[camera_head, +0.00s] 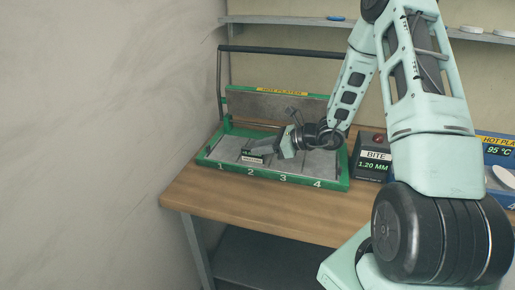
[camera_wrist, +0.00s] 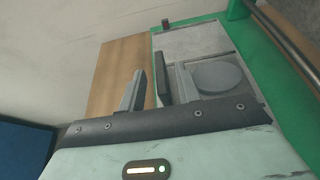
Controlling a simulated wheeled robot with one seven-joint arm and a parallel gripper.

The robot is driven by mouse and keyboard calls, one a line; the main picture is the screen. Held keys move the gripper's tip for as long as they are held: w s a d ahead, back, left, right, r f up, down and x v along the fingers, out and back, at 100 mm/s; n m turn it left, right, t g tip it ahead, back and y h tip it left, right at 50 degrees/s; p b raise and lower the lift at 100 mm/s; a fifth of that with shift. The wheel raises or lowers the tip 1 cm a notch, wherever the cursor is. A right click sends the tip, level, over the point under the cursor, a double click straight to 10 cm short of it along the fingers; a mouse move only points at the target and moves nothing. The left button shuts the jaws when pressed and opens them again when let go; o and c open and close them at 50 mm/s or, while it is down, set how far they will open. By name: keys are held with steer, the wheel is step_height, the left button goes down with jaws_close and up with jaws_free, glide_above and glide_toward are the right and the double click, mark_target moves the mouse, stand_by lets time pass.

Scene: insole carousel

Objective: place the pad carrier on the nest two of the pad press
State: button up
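The pad press (camera_head: 341,184) is a green-framed tray with grey nests numbered 1 to 4 and a raised hinged lid. My gripper (camera_head: 256,148) reaches down over nest two. A small dark block with a pale label (camera_head: 252,158), seemingly part of the pad carrier, is at the fingers there. In the wrist view, my gripper (camera_wrist: 160,90) has its fingers apart, with a dark upright piece (camera_wrist: 162,90) between them and gaps on both sides. A grey round pad on a square plate (camera_wrist: 219,76) lies right of the fingers; whether it belongs to the carrier I cannot tell.
A dark box reading BITE 1.20 MM (camera_head: 373,158) stands right of the press. A blue hot plate unit showing 95 °C (camera_head: 497,150) is farther right, partly behind my arm. The wooden bench (camera_head: 190,195) is bare at left front. A shelf (camera_head: 285,20) runs along the back.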

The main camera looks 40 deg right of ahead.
steer(key=v, duration=1)
steer(key=s+a+r+n+g, duration=0.1)
steer(key=s+a+n+g, duration=0.3)
steer(key=a, duration=0.4)
steer(key=s+a+r+n+g+y, duration=0.1)
steer(key=a+n+g, duration=0.2)
steer(key=a+n, duration=0.35)
steer(key=s+a+r+n+g, duration=0.1)
steer(key=s+a+n+g, duration=0.3)
steer(key=a, duration=0.5)
steer(key=s+a+r+n+h, duration=0.1)
steer(key=s+a+n+h, duration=0.3)
steer(key=n, duration=0.7)
steer(key=s+a+r+n+h, duration=0.1)
steer(key=s+a+n+h, duration=0.3)
steer(key=s+n, duration=0.5)
steer(key=shift+a+r+n+h+b, duration=0.15)
steer(key=shift+a+n+h+b, duration=0.3)
steer(key=shift+a+n, duration=0.4)
steer(key=shift+d, duration=0.1)
